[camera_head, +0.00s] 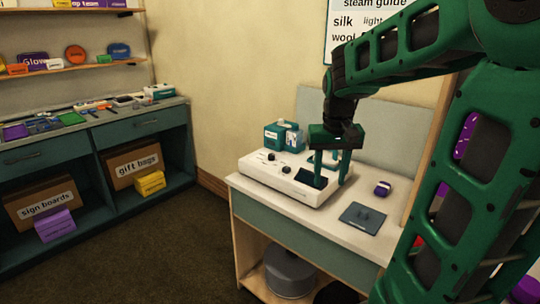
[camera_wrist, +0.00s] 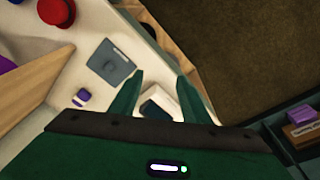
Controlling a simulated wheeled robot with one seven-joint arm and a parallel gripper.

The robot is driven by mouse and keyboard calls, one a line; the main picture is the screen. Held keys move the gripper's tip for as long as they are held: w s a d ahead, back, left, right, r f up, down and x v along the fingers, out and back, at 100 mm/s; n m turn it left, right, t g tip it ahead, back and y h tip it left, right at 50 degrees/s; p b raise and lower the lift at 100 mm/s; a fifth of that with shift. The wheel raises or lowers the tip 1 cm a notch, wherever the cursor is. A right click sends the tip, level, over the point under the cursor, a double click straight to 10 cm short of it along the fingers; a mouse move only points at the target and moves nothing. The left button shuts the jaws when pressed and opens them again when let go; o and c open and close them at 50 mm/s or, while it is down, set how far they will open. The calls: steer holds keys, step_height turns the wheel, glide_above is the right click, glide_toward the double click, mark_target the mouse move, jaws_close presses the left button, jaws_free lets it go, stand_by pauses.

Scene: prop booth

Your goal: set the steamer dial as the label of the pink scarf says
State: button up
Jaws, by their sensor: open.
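A white box-shaped appliance (camera_head: 262,170), likely the steamer, sits on the small table with small dark knobs (camera_head: 286,169) on top. The knob settings are too small to read. My gripper (camera_head: 331,177) is open and empty, pointing down over the appliance's right end, beside a dark panel (camera_head: 311,178). In the wrist view, my gripper (camera_wrist: 160,75) has its fingers spread, with part of the white appliance (camera_wrist: 169,97) between and below them. Pink-purple patterned cloth (camera_head: 466,136) shows partly behind my arm; I cannot tell whether it is the scarf. No scarf label is readable.
A partly hidden steam guide poster (camera_head: 345,35) hangs above the table. Teal boxes (camera_head: 274,136) stand behind the appliance. A purple-and-white item (camera_head: 382,188) and dark grey plate (camera_head: 362,216) lie to its right. A cluttered teal counter (camera_head: 90,130) stands left, across open floor.

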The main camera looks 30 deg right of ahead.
steer(key=w+d+r+t, duration=0.1)
steer(key=w+d, duration=0.2)
steer(key=w, duration=1.7)
steer(key=n+t, duration=0.1)
steer(key=t, duration=0.1)
glide_toward(271, 155)
steer(key=shift+h, duration=0.3)
steer(key=x, duration=0.8)
steer(key=shift+w+f, duration=0.2)
steer(key=c, duration=1)
steer(key=shift+a, duration=0.3)
steer(key=shift+d, duration=0.15)
